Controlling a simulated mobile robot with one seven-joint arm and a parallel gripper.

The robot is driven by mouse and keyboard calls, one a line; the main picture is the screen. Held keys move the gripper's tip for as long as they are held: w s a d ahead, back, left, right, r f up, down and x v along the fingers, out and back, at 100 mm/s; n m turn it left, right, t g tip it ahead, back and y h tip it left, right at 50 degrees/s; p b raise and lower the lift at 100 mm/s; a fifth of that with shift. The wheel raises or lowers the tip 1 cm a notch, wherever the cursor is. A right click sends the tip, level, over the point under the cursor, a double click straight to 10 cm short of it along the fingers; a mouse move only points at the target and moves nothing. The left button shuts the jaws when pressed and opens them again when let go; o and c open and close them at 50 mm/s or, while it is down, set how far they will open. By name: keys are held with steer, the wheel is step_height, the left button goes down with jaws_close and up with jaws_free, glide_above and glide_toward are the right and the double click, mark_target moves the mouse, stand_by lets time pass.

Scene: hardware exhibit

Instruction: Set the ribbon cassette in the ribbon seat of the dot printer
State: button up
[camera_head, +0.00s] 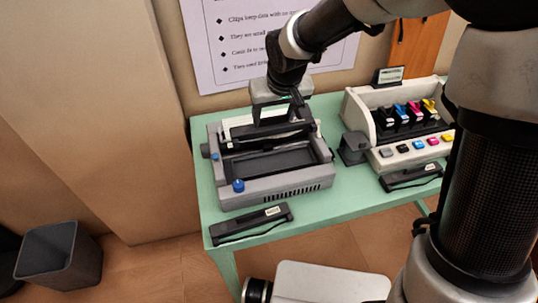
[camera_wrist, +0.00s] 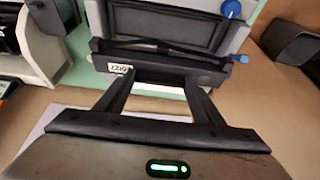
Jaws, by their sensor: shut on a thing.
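The dot printer (camera_head: 285,187) is a grey machine with blue knobs and a dark open bay, at the left of the green table. My gripper (camera_head: 279,122) reaches down over its rear part. In the wrist view my gripper (camera_wrist: 160,88) is shut on a long black ribbon cassette (camera_wrist: 175,70) with a small white label at its left end. The cassette lies crosswise by the rear of the bay (camera_wrist: 180,25); I cannot tell whether it touches the seat. Another black labelled cassette (camera_head: 250,223) lies on the table in front of the printer.
A white ink printer (camera_head: 400,147) with coloured cartridges stands to the right. A dark block (camera_head: 353,148) sits between the machines, and another black cassette (camera_head: 411,178) lies in front. A wall poster (camera_head: 215,60) hangs close behind. A grey bin (camera_head: 60,256) stands on the floor.

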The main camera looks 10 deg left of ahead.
steer(key=b, duration=0.1)
glide_above(273, 162)
step_height(273, 162, down, 10)
steer(key=shift+w+r, duration=0.1)
steer(key=shift+r, duration=0.1)
steer(key=shift+f+b, duration=0.45)
steer(key=shift+b, duration=0.25)
steer(key=shift+f, duration=0.15)
steer(key=o, duration=1.1)
